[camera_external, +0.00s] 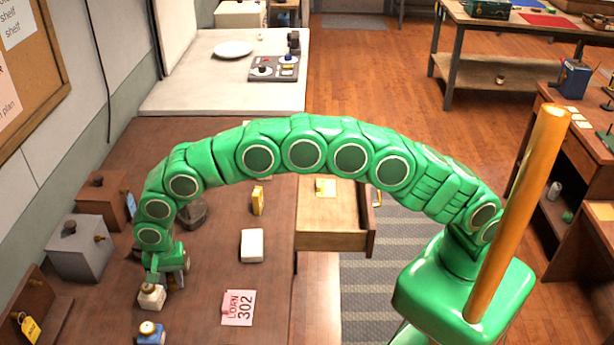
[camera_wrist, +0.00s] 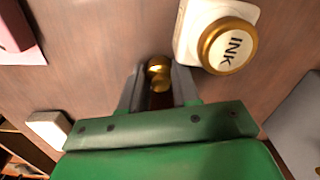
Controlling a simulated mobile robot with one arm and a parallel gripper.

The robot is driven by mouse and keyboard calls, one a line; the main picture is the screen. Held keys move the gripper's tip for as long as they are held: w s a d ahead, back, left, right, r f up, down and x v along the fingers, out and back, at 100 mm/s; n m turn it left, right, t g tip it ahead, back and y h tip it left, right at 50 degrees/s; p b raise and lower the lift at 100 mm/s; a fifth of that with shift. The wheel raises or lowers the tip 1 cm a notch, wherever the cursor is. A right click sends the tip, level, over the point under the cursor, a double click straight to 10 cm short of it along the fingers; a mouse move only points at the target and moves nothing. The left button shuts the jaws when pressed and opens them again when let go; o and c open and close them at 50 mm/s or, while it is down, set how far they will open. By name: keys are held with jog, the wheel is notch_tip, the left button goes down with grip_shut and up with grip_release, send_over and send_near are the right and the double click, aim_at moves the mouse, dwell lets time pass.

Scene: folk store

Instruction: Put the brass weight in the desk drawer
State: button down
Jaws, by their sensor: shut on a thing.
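My gripper (camera_external: 174,279) is low over the left part of the brown desk. In the wrist view its two grey fingers (camera_wrist: 159,88) are shut on the small brass weight (camera_wrist: 158,68), which has a round shiny top. I cannot tell whether the weight still touches the desk. In the external view the weight is hidden at the gripper. The desk drawer (camera_external: 347,243) is pulled open at the desk's right side.
A white ink bottle (camera_external: 152,297) with a gold lid stands close beside my gripper; it also shows in the wrist view (camera_wrist: 228,45). A blue bottle (camera_external: 151,336), a loan card (camera_external: 237,308), a white block (camera_external: 252,245), a yellow item (camera_external: 258,201) and a grey box (camera_external: 80,250) are around.

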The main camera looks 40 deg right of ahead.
aim_at(171, 278)
notch_tip(171, 278, up, 3)
jog(key=shift+r, duration=0.15)
jog(key=s+d+r, duration=0.9)
jog(key=d, duration=0.1)
jog(key=shift+d+r, duration=0.3)
jog(key=shift+d, duration=0.1)
dwell(0.4)
